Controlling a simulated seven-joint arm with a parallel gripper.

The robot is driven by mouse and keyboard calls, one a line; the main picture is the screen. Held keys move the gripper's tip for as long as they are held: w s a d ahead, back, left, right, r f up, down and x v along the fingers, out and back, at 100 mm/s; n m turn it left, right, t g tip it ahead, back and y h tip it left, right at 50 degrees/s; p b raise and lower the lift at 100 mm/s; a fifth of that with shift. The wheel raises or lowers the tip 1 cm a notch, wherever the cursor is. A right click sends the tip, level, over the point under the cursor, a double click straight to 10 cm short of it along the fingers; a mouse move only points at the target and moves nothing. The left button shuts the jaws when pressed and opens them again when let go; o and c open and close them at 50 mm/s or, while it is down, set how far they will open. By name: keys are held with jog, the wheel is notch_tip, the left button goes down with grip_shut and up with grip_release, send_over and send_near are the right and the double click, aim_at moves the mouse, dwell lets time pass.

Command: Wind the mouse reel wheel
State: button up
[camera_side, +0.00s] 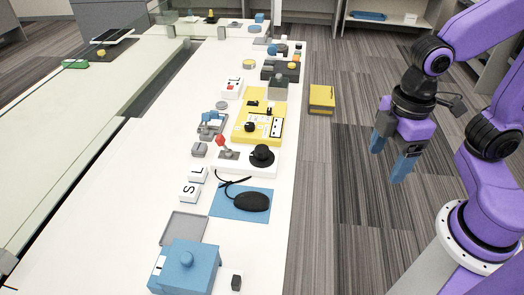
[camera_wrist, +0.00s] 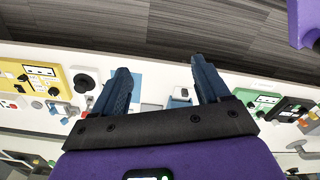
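A black mouse (camera_side: 250,201) lies on a blue mat (camera_side: 226,213) on the white table in the side view, its cord curving toward a white board (camera_side: 233,167). A round black knob-like wheel (camera_side: 262,154) stands on that board beside a red-tipped lever (camera_side: 221,141); I cannot tell for sure that it is the reel wheel. A dark round knob, apparently the same one, shows in the wrist view (camera_wrist: 84,82). My gripper (camera_side: 390,155) is open and empty, right of the table over the floor. In the wrist view its fingers (camera_wrist: 160,70) are wide apart, and the left finger hides part of the table, with no mouse visible.
A yellow panel (camera_side: 272,110) with knobs lies behind the white board. A blue box (camera_side: 190,266) and a grey tray (camera_side: 184,229) are at the near end. Letter tiles (camera_side: 189,191) lie left of the mat. A yellow case (camera_side: 322,99) is on the floor.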

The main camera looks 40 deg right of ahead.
jog(key=w+a+n, duration=0.1)
jog(key=w+a, duration=0.4)
jog(key=w, duration=0.6)
jog(key=n, duration=0.3)
send_over(262, 148)
notch_tip(262, 148, down, 9)
notch_tip(262, 148, down, 17)
jog(key=shift+f, duration=0.2)
jog(key=c, duration=1)
